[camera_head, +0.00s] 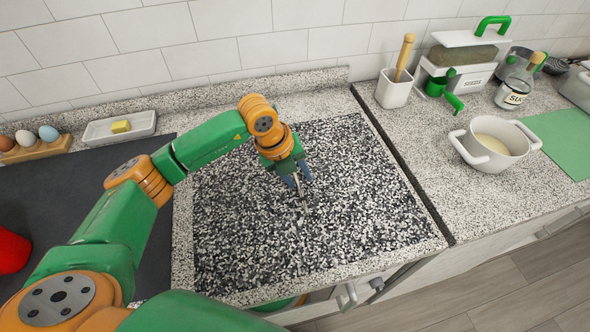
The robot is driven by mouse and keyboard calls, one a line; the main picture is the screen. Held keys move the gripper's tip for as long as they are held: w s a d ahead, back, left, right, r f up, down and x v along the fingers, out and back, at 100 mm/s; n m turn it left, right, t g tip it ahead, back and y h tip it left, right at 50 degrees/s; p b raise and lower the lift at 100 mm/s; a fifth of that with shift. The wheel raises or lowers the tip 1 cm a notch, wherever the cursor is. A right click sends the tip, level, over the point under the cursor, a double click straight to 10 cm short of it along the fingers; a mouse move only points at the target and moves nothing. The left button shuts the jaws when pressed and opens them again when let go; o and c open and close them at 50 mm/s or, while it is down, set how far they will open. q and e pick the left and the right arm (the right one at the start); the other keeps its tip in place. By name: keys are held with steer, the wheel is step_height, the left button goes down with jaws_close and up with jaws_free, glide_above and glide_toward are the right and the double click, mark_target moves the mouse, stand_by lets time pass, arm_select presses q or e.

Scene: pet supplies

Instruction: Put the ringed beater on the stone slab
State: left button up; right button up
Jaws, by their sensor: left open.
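The stone slab (370,200) is a large square with a black-and-white speckle, set in the paler counter. My left gripper (299,180) points down over the middle of the slab, its two fingers apart. A thin grey piece (304,204) shows just below the fingers, at the slab's surface. It may be part of the ringed beater, but it is too small and too covered by the gripper to tell its shape or whether it touches the fingers. My right gripper is not in view.
A dark surface (70,193) with a red object (12,250) lies at left. Eggs in a holder (35,148) and a butter dish (120,127) stand behind it. A utensil pot (393,90), a bottle (519,86) and a white pot (493,145) stand at right. The slab is mostly clear.

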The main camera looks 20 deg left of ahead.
arm_select(q)
steer(key=shift+a+r+b, duration=0.1)
steer(key=shift+r+b, duration=0.3)
steer(key=shift+r, duration=0.15)
steer(key=b+v, duration=0.2)
steer(key=v, duration=0.9)
steer(key=shift+s, duration=0.1)
